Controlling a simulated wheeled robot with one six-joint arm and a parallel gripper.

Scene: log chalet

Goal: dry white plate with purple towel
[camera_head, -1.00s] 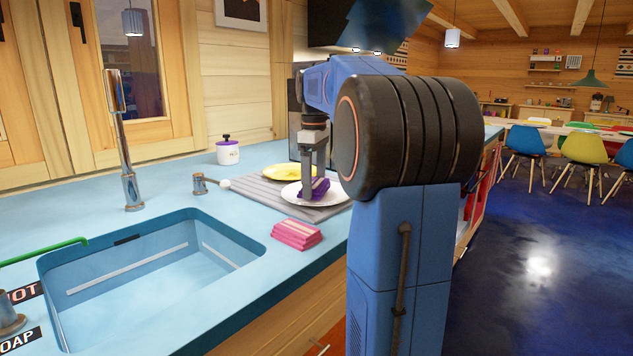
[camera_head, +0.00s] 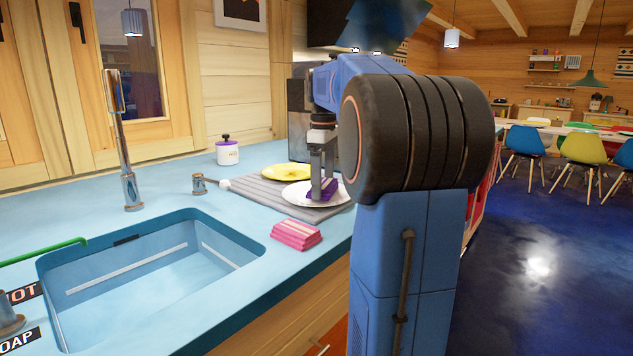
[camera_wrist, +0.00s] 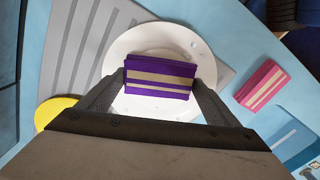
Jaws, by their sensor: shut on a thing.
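My gripper (camera_head: 322,197) is shut on a folded purple towel (camera_wrist: 160,72) with pale stripes. The towel is over the white plate (camera_wrist: 130,42), at about its middle in the wrist view; I cannot tell how firmly it touches. The plate (camera_head: 295,195) lies on a grey ribbed mat in the head view, partly hidden by my gripper and the towel (camera_head: 330,187). A few small pale spots that look like water drops show on the plate in the wrist view. My fingers (camera_wrist: 160,92) are on the towel's two ends.
A yellow plate (camera_head: 287,173) lies on the grey mat (camera_head: 255,192) behind the white plate. A folded pink towel (camera_head: 297,235) lies nearer, beside the sink (camera_head: 150,262). A white jar (camera_head: 228,152) and a faucet (camera_head: 122,140) stand farther back. Counter between mat and sink is mostly clear.

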